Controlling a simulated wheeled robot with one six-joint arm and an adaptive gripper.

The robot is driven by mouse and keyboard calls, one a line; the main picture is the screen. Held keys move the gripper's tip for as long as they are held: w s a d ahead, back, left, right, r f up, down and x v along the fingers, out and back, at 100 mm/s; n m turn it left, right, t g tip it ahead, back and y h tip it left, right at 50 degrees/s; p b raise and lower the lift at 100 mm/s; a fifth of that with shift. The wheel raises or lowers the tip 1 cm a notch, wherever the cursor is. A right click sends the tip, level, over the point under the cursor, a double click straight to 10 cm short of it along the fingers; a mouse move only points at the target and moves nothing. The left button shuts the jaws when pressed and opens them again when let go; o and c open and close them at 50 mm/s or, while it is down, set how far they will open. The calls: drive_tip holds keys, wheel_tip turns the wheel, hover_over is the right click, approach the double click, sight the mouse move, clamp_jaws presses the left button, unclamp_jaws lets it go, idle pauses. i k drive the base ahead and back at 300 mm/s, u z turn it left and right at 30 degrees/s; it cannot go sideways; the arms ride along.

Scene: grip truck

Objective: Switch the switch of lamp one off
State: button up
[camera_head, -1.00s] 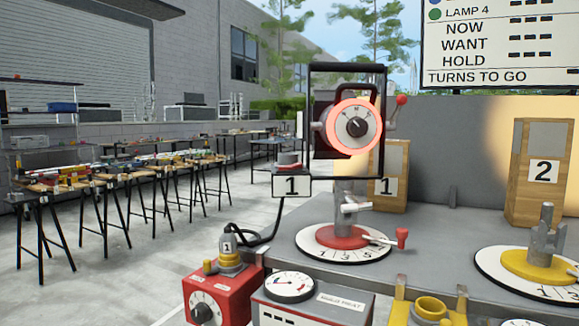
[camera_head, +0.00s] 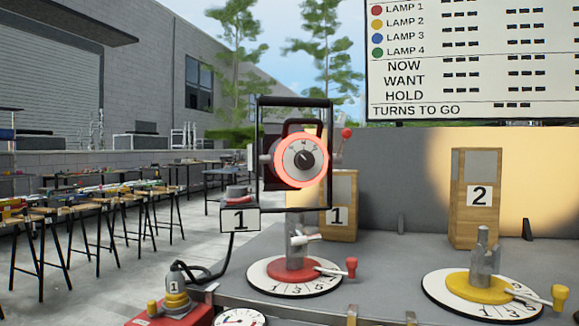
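Lamp one (camera_head: 301,158) stands on a red turntable with a numbered white dial (camera_head: 296,275). It has a black frame and a red-rimmed round face with a dark knob, seen from behind. A plate marked 1 (camera_head: 239,220) hangs at its lower left, with a small red-and-grey switch-like part (camera_head: 237,194) above it. A black cable runs from there down to a plug marked 1 (camera_head: 175,285) on a red box (camera_head: 180,318). A warm patch of light lies on the grey wall at right. My gripper is not in view.
A wooden block marked 1 (camera_head: 340,205) stands behind the lamp, and one marked 2 (camera_head: 475,198) at right. A yellow turntable (camera_head: 481,288) is on the grey table (camera_head: 385,255). A board (camera_head: 470,60) lists lamps. Trestle tables (camera_head: 60,210) stand left.

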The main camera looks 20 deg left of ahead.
sight(247, 199)
drive_tip(key=k, duration=0.5)
drive_tip(key=u, duration=0.8)
drive_tip(key=i, duration=0.3)
drive_tip(key=z, duration=0.15)
